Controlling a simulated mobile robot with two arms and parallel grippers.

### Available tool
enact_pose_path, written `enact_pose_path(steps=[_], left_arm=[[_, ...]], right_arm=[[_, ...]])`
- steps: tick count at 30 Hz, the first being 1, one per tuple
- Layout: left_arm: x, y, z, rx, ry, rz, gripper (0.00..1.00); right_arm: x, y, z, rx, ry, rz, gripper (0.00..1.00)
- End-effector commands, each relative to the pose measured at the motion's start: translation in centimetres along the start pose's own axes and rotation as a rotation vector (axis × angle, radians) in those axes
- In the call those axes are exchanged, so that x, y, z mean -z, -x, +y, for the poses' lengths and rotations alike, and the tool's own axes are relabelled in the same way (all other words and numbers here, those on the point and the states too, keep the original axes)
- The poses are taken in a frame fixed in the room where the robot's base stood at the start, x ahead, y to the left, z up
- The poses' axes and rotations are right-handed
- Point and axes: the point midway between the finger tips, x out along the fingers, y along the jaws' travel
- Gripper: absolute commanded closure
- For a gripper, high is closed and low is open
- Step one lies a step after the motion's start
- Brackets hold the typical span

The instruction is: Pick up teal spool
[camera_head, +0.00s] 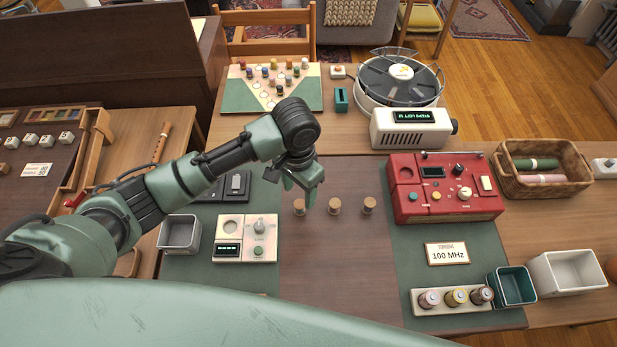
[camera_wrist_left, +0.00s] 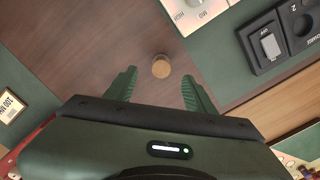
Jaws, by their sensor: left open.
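Three small cylinders with wooden tops stand in a row on the brown table strip: a left one (camera_head: 299,207), a middle one (camera_head: 335,206) and a right one (camera_head: 369,205). No teal colour shows on them from above, and I cannot tell which spool is teal. My left gripper (camera_head: 303,192) is open and empty, pointing down just above and behind the left cylinder. In the left wrist view one wooden-topped cylinder (camera_wrist_left: 161,67) appears near the gap between the open fingers (camera_wrist_left: 159,77), untouched. My right gripper is out of view.
A red radio-like box (camera_head: 445,207) stands right of the cylinders. A white panel (camera_head: 246,240) and grey bin (camera_head: 180,234) lie left. A rack (camera_head: 465,307) holds three spools beside a teal bin (camera_head: 514,287). A board (camera_head: 241,94) holds several coloured pieces at the back.

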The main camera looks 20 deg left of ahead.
Motion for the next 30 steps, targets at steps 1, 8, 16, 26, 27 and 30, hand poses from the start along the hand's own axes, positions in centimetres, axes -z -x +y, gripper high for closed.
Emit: enact_pose_path(steps=[1, 8, 16, 26, 27, 30], left_arm=[[-0.1, -0.1, 0.1, -0.001, -0.001, -0.001, 0.46], [-0.1, -1.8, 0.0, 0.000, 0.000, -0.003, 0.46], [-0.2, -5.2, -0.1, 0.000, 0.000, -0.004, 0.46], [-0.2, -7.9, -0.1, 0.001, -0.001, 0.000, 0.46], [-0.2, -7.9, -0.1, 0.001, -0.001, 0.000, 0.46], [-0.2, -7.8, -0.1, 0.001, -0.001, 0.000, 0.51]], right_arm=[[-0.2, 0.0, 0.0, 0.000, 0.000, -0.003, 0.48], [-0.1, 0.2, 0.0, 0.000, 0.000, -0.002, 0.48], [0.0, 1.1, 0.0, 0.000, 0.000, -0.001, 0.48], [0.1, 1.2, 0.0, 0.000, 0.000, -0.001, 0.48], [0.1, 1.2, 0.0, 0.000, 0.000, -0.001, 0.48], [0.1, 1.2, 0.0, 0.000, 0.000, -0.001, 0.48]])
